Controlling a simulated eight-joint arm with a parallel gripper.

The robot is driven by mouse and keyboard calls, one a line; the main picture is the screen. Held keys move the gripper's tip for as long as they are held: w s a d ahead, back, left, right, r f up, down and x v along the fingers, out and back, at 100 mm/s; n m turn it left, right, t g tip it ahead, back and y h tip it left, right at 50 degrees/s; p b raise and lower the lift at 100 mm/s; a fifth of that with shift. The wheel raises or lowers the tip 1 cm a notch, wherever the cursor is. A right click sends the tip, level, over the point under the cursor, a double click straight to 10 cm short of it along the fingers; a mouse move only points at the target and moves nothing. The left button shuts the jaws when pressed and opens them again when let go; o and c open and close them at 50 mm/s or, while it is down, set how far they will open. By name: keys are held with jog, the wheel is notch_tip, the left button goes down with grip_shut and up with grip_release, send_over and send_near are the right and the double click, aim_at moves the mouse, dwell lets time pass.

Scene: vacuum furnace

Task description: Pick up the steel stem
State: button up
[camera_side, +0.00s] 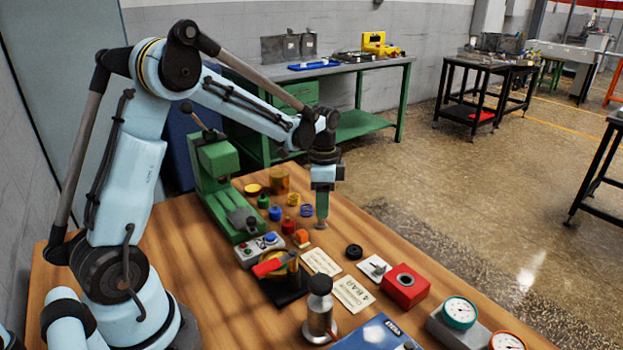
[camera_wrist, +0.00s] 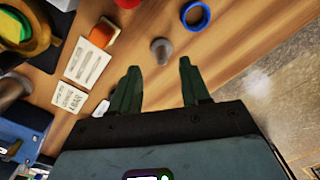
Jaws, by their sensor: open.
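The steel stem (camera_wrist: 161,50) is a small grey piece with a rounded head. It stands on the wooden table, just beyond my fingertips in the wrist view and between them sideways. In the side view its grey foot (camera_side: 320,225) shows under my gripper (camera_side: 321,212), and its upper part is hidden or hard to tell from the finger. My gripper also shows in the wrist view (camera_wrist: 158,76), with its two green fingers apart and nothing between them. I cannot tell how far above the stem the fingertips are.
A black disc (camera_side: 354,252), printed cards (camera_side: 320,261) and a red block (camera_side: 406,286) lie nearer. A green press (camera_side: 216,180) stands left. The table's right edge is near the stem.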

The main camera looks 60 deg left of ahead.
jog(key=shift+a+f, duration=0.2)
jog(key=shift+f, duration=2.05)
grip_shut()
